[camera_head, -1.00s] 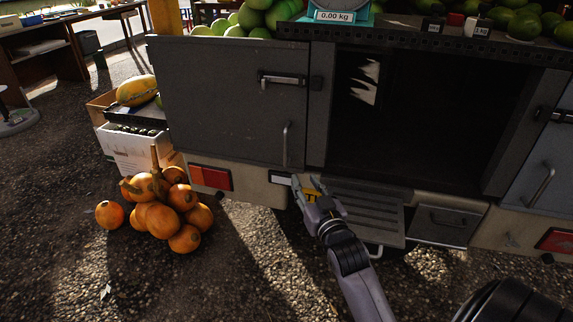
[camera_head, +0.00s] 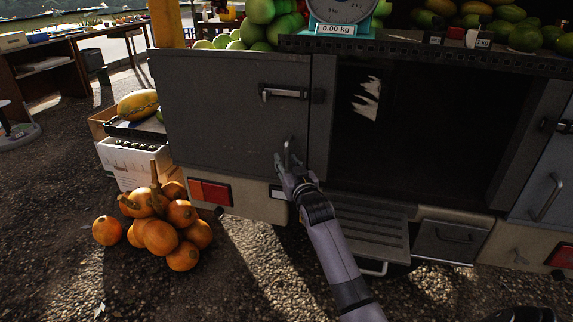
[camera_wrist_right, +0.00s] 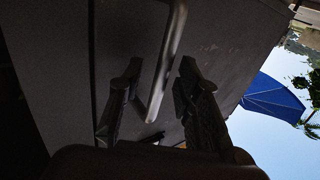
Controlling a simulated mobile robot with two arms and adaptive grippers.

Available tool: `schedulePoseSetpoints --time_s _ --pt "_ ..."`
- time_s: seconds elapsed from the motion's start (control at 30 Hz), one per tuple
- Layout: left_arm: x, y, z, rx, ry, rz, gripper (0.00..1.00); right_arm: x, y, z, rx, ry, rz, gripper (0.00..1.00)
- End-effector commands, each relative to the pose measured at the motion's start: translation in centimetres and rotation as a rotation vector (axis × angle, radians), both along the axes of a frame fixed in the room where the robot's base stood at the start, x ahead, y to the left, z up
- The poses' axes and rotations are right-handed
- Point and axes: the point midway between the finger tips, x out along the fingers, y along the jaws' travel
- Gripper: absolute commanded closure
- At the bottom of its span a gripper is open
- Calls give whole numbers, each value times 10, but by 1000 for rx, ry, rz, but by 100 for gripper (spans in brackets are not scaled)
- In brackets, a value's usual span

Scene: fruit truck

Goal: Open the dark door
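The dark grey door (camera_head: 225,115) is flat against the truck's front at the left of the open compartment. It has a horizontal latch (camera_head: 284,92) near its top right and a vertical bar handle (camera_head: 289,146) near its lower right. My right gripper (camera_head: 283,157) is at this handle and hides its lower part. In the right wrist view the handle (camera_wrist_right: 168,60) runs between the two spread fingers, and my right gripper (camera_wrist_right: 158,75) is open, with a gap on each side of the bar. My left gripper is not in view.
Orange fruit (camera_head: 160,230) lies piled on the ground below left, beside a white box (camera_head: 132,163). The dark compartment (camera_head: 430,130) right of the door is open. A step (camera_head: 365,230) juts out below it. A scale (camera_head: 341,14) and green fruit stand above.

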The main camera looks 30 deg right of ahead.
Motion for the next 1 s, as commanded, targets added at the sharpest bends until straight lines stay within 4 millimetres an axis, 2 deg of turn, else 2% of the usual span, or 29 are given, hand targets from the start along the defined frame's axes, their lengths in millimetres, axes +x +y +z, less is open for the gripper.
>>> schedulePoseSetpoints --time_s 0.37,0.83,1.0 --pt "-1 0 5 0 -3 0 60 7 -2 0 0 0 0 69" --pt "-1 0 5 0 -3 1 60 6 -2 0 0 0 0 99" --pt "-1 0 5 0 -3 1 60 6 -2 0 0 0 0 100"
